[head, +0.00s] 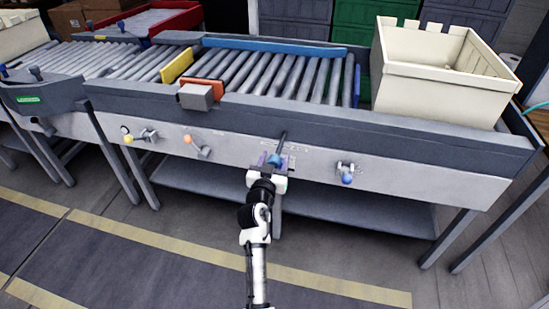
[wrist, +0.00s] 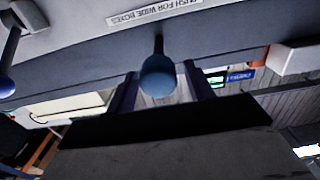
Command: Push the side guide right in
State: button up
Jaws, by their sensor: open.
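My gripper (head: 270,162) is at the front panel of the conveyor, at a rod with a blue ball knob (head: 275,160). In the wrist view the blue knob (wrist: 158,77) stands between my two dark fingers, which are open on either side of it. I cannot tell whether either finger touches it. A label reading "PUSH FOR WIDE BOXES" (wrist: 153,11) is on the panel beside the rod. A long blue rail (head: 275,46), apparently the side guide, runs along the back of the rollers.
Left of my gripper on the panel are an orange-knobbed lever (head: 195,145) and a yellow-knobbed control (head: 130,138). To the right is another blue-knobbed control (head: 347,177). A cream crate (head: 425,85) stands at the conveyor's right end. The floor in front is clear.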

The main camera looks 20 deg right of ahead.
aim_at(285, 131)
jog(key=shift+w, duration=0.1)
jog(key=shift+c, duration=0.4)
grip_shut()
jog(key=b+x, duration=0.5)
jog(key=x, duration=0.5)
jog(key=shift+d, duration=0.1)
jog(key=shift+w+r, duration=0.1)
jog(key=shift+r, duration=0.05)
jog(key=shift+d, duration=0.1)
jog(key=shift+c, duration=1.8)
grip_release()
jog(key=o, duration=0.4)
jog(key=shift+w, duration=0.1)
jog(key=shift+o, duration=0.2)
